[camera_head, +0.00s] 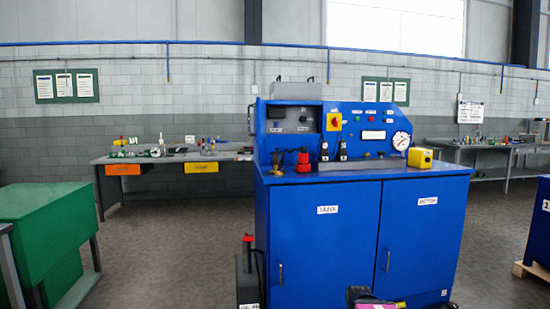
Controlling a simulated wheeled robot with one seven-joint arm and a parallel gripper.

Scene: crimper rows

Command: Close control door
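A blue machine cabinet (320,255) stands ahead of me, with a control panel (375,112) on top. The panel's left part shows a grey face (292,130) with a dark window and a small knob. At its left edge a narrow blue upright with a grey handle (251,119) looks like a door seen nearly edge-on, swung out; I cannot tell its exact angle. The two lower doors, left (317,232) and right (424,228), look shut. My gripper does not show. A black and purple part at the bottom edge may be my arm.
A yellow box (420,157) and a red-and-black tool (303,160) stand on the cabinet top. A grey post with a red top (248,265) stands by its left side. A green cabinet (45,235) is at left; the floor between is clear.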

